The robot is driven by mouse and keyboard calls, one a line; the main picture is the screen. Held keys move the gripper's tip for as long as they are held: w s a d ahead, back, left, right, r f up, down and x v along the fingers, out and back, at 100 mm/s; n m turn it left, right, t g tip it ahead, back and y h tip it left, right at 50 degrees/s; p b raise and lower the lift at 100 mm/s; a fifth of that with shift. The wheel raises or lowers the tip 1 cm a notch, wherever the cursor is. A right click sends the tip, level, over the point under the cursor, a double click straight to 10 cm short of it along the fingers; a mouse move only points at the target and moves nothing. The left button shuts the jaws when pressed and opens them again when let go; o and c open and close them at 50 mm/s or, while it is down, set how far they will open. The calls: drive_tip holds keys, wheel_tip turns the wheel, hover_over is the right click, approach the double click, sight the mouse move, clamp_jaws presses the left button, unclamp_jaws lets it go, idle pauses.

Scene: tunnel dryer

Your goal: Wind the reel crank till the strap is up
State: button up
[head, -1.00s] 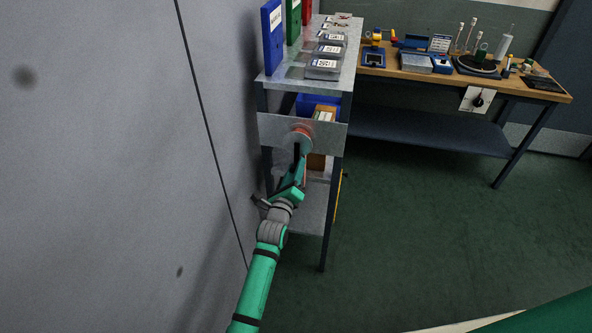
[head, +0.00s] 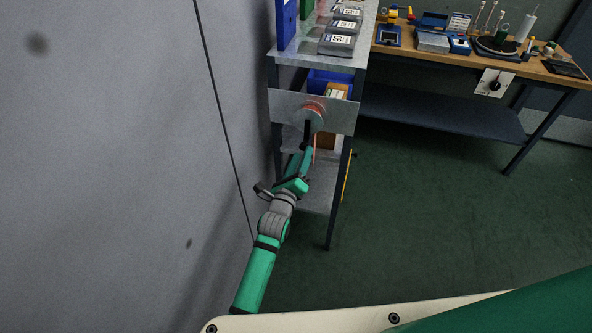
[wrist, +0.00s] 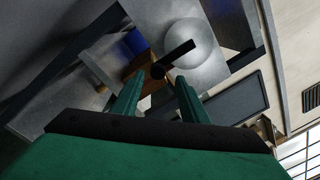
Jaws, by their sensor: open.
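The reel (head: 314,117) is a grey disc with a reddish edge on a metal plate. It shows face-on in the wrist view (wrist: 192,44). Its black crank (head: 307,131) points down in the head view and ends in a dark knob (wrist: 158,71). A thin reddish strap (head: 314,148) hangs below the reel; its lower end is hidden or too small to tell. My gripper (head: 304,151) is just below the crank. In the wrist view my gripper (wrist: 159,80) is open, with the knob between or just ahead of its fingertips; I cannot tell if they touch.
The plate (head: 344,115) is on the front of a metal shelf rack (head: 328,210) holding binders, grey boxes and a blue bin (head: 331,84). A grey wall (head: 110,150) stands close on the left. A workbench (head: 430,65) is behind right. The green floor (head: 430,210) is clear.

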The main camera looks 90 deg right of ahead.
drive_tip(key=v, duration=0.5)
drive_tip(key=shift+a+r, duration=0.1)
drive_tip(key=shift+a, duration=0.2)
